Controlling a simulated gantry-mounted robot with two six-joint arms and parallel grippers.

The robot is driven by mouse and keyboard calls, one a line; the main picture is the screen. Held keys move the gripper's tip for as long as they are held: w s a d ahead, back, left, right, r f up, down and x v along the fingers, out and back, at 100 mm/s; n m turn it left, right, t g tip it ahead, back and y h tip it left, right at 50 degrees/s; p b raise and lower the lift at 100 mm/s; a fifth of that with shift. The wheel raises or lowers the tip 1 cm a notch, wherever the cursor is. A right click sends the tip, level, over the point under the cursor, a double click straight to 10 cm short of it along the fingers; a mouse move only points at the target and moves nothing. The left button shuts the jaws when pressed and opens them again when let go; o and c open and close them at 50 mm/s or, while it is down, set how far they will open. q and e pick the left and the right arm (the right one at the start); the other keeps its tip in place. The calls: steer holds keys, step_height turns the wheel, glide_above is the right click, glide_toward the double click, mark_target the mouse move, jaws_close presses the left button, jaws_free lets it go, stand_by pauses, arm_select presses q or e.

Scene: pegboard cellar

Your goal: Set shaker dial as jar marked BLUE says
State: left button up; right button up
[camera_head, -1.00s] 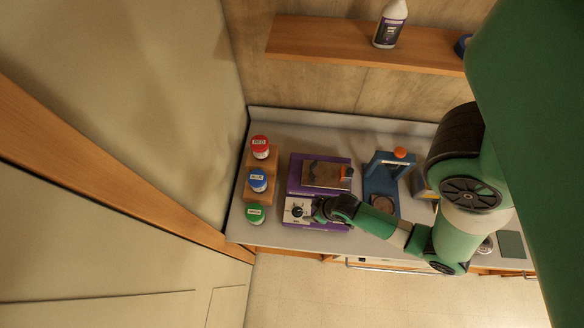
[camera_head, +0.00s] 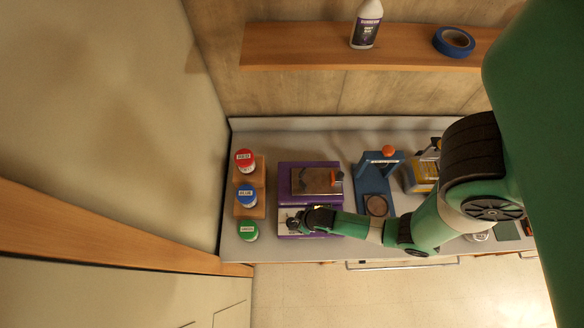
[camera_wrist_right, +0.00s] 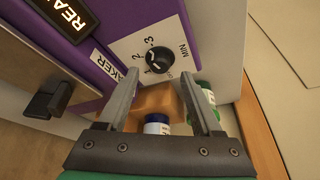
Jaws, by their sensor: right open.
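The purple shaker (camera_head: 283,185) stands on the counter. Its white front panel carries a black dial (camera_wrist_right: 160,60), with 1, 2, 3 and MIN printed around it in the right wrist view. I cannot tell surely which number the dial points to. The jar marked BLUE (camera_head: 247,197) has a blue lid and stands left of the shaker. It also shows between my fingers in the right wrist view (camera_wrist_right: 157,126), its text unreadable. My right gripper (camera_wrist_right: 158,78) is open and empty, its fingertips near the dial. In the head view it (camera_head: 294,222) covers much of the panel.
A red-lidded jar (camera_head: 245,159) and a green-lidded jar (camera_head: 248,231) stand behind and in front of the BLUE jar. A wooden riser (camera_head: 258,172) is there too. A blue device with an orange knob (camera_head: 388,152) stands right of the shaker. A shelf (camera_head: 300,55) is above.

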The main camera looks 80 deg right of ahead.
mark_target(292, 223)
steer(key=b+x, duration=0.2)
steer(key=x, duration=0.1)
steer(key=shift+w+f, duration=0.1)
steer(key=shift+f, duration=0.15)
jaws_close()
